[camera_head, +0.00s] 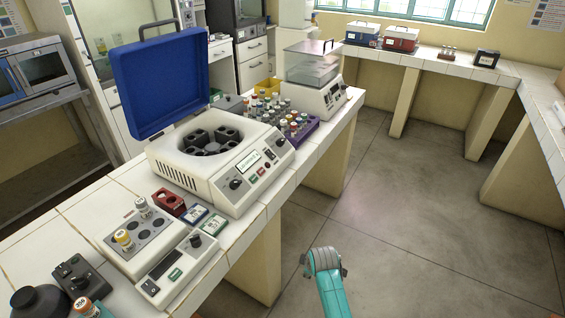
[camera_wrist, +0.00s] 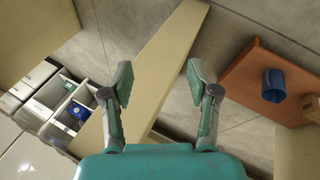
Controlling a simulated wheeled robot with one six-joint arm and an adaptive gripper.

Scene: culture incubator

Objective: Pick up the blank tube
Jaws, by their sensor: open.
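Several capped tubes stand in a purple rack (camera_head: 305,133) behind the centrifuge in the head view. I cannot tell which tube is the blank one. My gripper (camera_wrist: 159,80) is open and empty in the wrist view, its two fingers wide apart, with no tube between them. In the head view my teal arm is over the floor, right of the bench and apart from it.
The centrifuge (camera_head: 228,196) has its blue lid (camera_head: 160,82) raised. A lidded machine (camera_head: 313,95) stands beyond the rack. A dark bottle (camera_head: 40,301) is at the lower left. The floor (camera_head: 420,210) is clear. The wrist view shows a blue cup (camera_wrist: 274,85) on a brown surface.

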